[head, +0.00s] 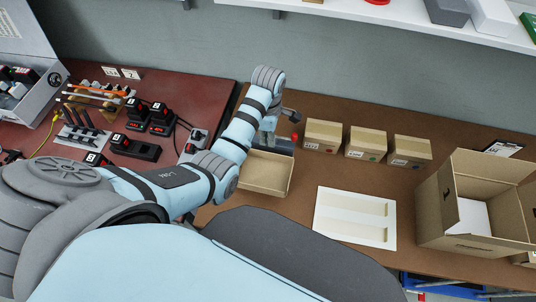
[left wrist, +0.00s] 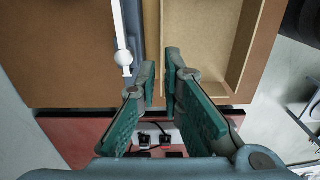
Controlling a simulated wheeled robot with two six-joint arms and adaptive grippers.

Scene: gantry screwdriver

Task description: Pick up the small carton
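Three small closed brown cartons stand in a row on the brown table in the head view: the left one (head: 322,135), the middle one (head: 366,142) and the right one (head: 410,151). Each has a white label and a small coloured mark. My left gripper (head: 268,137) hangs left of the left carton, apart from it, above the back edge of a shallow open box. In the left wrist view my left gripper (left wrist: 160,75) has its green fingers slightly apart, with nothing seen held between them. No small carton shows in that view. My right gripper is out of view.
The shallow open box (head: 264,188) also shows in the left wrist view (left wrist: 246,50). A white board (head: 355,238) lies in front of the cartons. A larger open carton (head: 445,210) stands at right. A red bench (head: 190,92) with tools is at left. A shelf (head: 400,18) runs above.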

